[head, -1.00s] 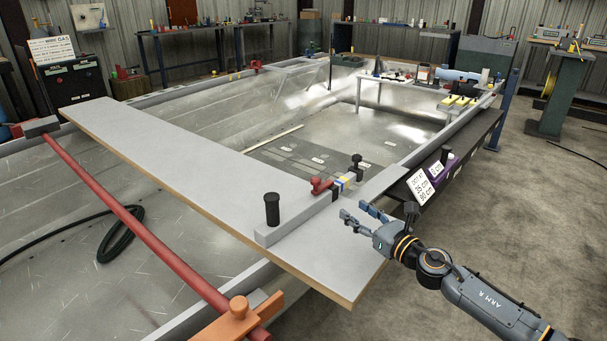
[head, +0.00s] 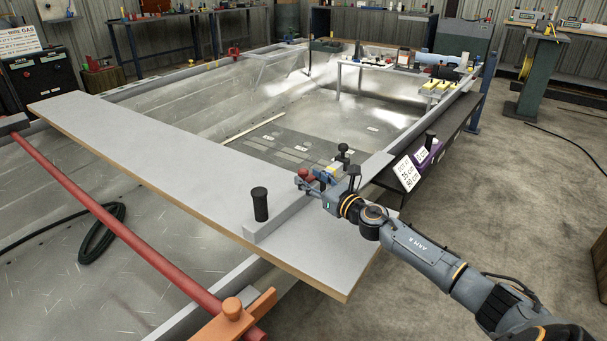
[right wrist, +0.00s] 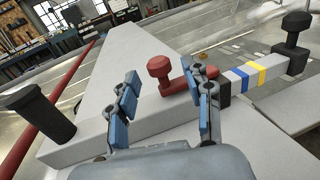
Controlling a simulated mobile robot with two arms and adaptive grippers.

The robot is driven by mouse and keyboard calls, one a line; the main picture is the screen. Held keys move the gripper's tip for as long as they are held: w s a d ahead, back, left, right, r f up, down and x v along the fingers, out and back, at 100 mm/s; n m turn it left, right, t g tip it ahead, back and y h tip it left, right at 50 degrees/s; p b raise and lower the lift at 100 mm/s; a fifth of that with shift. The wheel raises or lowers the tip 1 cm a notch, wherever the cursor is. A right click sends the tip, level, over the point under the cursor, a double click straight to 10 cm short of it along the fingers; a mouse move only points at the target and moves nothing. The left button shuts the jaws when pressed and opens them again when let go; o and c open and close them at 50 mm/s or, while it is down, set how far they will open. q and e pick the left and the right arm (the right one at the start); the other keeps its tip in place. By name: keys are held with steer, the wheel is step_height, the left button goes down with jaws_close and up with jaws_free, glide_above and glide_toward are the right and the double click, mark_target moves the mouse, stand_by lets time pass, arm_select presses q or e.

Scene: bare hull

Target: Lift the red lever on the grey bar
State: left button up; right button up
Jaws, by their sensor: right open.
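The red lever (right wrist: 165,83), with a round knob, lies low along the top of the grey bar (right wrist: 150,120). In the head view the lever (head: 305,173) is partly hidden by my right gripper (head: 310,184). The grey bar (head: 275,226) rests on a long grey board. My right gripper is open and empty at the lever. In the right wrist view the knob shows between the fingers of my right gripper (right wrist: 165,108), and the right finger overlaps the lever's base. I cannot tell whether they touch. My left gripper is not in view.
A black upright handle (head: 260,204) stands at the bar's near end, and a black knob (head: 343,151) at its far end. Blue and yellow bands mark the bar. The grey board (head: 150,165) spans the open metal hull. A red pipe (head: 120,230) crosses at the left.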

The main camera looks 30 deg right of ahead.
mark_target(307, 176)
steer(key=shift+w+a, duration=0.15)
steer(key=shift+w, duration=1.55)
jaws_close()
